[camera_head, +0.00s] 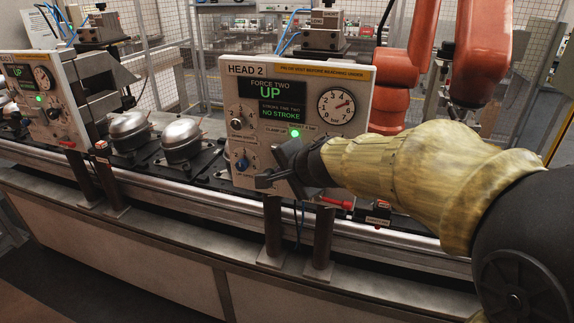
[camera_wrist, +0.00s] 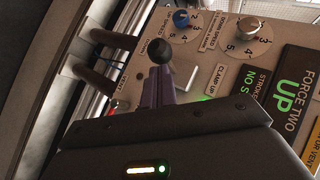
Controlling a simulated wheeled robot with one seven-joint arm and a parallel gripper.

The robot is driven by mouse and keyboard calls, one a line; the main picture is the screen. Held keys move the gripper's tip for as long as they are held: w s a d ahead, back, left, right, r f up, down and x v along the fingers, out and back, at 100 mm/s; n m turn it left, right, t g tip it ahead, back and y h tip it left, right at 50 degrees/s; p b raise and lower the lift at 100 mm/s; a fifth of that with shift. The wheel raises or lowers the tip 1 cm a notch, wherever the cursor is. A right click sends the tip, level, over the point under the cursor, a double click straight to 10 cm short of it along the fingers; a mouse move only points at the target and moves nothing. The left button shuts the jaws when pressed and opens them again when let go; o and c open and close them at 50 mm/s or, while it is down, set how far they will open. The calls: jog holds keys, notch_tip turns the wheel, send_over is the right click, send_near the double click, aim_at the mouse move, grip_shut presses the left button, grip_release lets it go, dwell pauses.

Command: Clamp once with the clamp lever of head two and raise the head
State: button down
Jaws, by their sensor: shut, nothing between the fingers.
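The head two panel (camera_head: 247,115) is upright, marked HEAD 2. Its display (camera_head: 278,100) reads FORCE TWO UP and NO STROKE, and a green lamp (camera_head: 295,132) is lit below it. The clamp lever's black ball knob (camera_wrist: 158,54) stands out from the panel's lower part in the wrist view. My gripper (camera_head: 285,165) is in front of the panel's lower part. Its fingers (camera_wrist: 157,88) are together and empty, their tips right by the ball knob. I cannot tell whether they touch it. My gripper hides part of the lever and panel.
The head one panel (camera_head: 40,115) stands at the left. Silver compressors (camera_head: 181,140) sit on the conveyor between the panels. A red handle (camera_head: 335,203) is under head two's panel, near my wrist. Dark posts (camera_head: 273,228) hold the panel. An orange robot arm (camera_head: 398,90) stands behind.

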jog(key=f+b, duration=0.1)
jog(key=b, duration=0.1)
jog(key=shift+s+a+f+b, duration=0.1)
jog(key=shift+s+f+b, duration=0.1)
jog(key=shift+b, duration=0.2)
dwell(0.8)
jog(key=d+f+p+v, duration=0.1)
jog(key=p+v, duration=0.3)
jog(key=v, duration=0.9)
jog(key=shift+s+d+f, duration=0.15)
jog(key=shift+d+f, duration=0.05)
jog(key=shift+d, duration=0.05)
